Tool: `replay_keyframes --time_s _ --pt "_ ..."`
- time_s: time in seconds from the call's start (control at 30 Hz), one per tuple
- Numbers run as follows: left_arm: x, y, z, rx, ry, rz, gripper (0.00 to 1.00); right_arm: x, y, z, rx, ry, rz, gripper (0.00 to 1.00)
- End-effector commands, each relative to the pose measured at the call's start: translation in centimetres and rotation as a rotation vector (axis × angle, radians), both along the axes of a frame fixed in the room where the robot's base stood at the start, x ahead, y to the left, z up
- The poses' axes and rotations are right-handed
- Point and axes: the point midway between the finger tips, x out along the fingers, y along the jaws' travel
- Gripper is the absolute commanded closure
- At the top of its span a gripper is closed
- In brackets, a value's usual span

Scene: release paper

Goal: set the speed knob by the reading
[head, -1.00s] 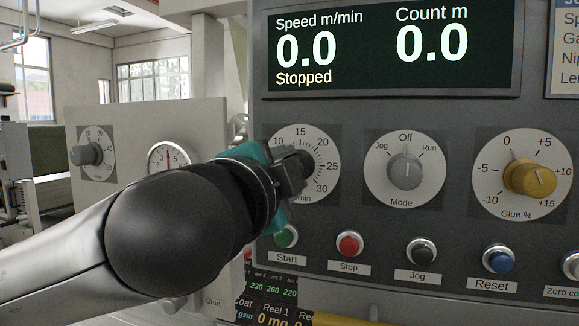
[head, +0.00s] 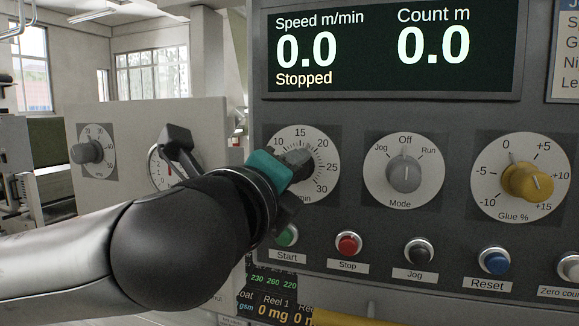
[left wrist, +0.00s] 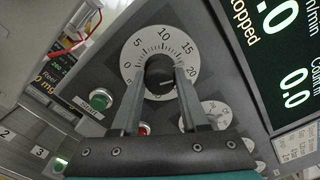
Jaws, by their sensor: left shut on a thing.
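The speed knob (left wrist: 159,74) is dark and sits in the middle of a white dial marked 0 to 30 m/min. In the head view the dial (head: 318,150) is partly hidden by my left gripper (head: 296,166). In the left wrist view the two fingers of my left gripper (left wrist: 158,86) are on either side of the knob, shut on it. The display (head: 390,45) reads Speed 0.0 m/min, Count 0.0 m and Stopped. My right gripper is in neither view.
Right of the speed dial are the Mode knob (head: 404,172), pointing to Off, and the yellow Glue knob (head: 528,182). Below are the green Start (head: 287,235), red Stop (head: 348,243), black Jog (head: 419,250) and blue Reset (head: 495,261) buttons. A grey box with another knob (head: 87,153) stands left.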

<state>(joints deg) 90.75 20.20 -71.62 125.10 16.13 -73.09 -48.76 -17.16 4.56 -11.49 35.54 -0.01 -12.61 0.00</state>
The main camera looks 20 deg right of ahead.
Motion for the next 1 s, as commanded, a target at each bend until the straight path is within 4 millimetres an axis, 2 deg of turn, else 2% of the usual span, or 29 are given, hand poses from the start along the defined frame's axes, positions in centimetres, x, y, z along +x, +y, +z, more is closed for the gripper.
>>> replay_keyframes --time_s 0.2,0.5,1.0 --pt "-0.05 -0.03 0.13 0.149 -0.102 -0.002 1.00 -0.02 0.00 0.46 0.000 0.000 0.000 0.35" --pt "-0.04 -0.03 0.07 0.282 -0.190 -0.001 1.00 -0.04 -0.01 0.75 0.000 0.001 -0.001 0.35" --pt "-0.03 -0.03 -0.01 0.334 -0.226 -0.001 1.00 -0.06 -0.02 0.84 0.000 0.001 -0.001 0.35"
